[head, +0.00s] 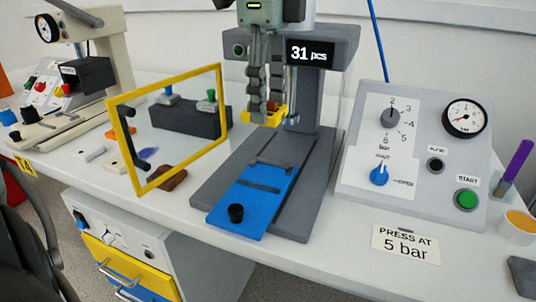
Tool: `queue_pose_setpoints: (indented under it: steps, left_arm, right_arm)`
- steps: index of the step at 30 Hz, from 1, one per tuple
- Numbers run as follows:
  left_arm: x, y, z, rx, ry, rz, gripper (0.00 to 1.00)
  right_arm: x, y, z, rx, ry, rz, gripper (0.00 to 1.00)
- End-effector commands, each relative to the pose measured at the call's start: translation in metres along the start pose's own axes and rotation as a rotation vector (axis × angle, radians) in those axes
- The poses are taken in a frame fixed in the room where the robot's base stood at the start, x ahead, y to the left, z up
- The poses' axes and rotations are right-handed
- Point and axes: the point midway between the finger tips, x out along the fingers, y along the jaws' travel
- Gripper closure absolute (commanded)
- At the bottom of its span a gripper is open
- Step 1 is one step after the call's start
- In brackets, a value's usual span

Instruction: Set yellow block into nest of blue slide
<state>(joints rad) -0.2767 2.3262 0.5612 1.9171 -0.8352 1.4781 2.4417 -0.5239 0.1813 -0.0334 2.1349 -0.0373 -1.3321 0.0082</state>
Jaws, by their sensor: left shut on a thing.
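My left gripper (266,108) hangs down from the top middle of the head view, in front of the press. It is shut on the yellow block (248,117), whose edges show around the fingertips; the fingers hide its middle. The blue slide (250,207) lies below on the grey press base, pulled out toward the front, with a black knob (236,213) at its near end. Dark crosswise recesses show across the slide, and I see no block on it. The gripper and block are above the slide's far end, apart from it. My right gripper is not in view.
The press (324,95) stands close behind the gripper, its display reading 31 pcs. A yellow-framed clear guard (131,154) stands open at left.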

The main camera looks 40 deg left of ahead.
Motion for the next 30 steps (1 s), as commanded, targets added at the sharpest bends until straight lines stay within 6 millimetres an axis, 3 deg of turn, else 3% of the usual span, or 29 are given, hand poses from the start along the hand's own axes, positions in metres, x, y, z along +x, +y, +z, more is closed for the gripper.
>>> queue_pose_setpoints:
  steps: [1, 6, 13, 19, 30]
  left_arm:
    - [0.015, 0.001, 0.0, 0.002, 0.001, 0.006, 0.8]
    - [0.052, 0.001, 0.0, 0.001, 0.001, 0.004, 0.8]
    - [0.073, 0.0, 0.0, 0.0, 0.0, 0.001, 0.8]
    - [0.103, 0.001, 0.0, 0.001, -0.001, 0.003, 0.8]
    - [0.111, 0.0, 0.0, -0.001, 0.0, -0.002, 0.8]
  right_arm:
    - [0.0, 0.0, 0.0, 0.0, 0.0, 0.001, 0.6]
    - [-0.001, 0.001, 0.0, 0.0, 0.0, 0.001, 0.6]
    - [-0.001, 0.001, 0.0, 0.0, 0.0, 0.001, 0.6]
    - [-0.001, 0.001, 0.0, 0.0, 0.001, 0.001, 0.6]
    - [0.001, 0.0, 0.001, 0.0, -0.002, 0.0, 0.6]
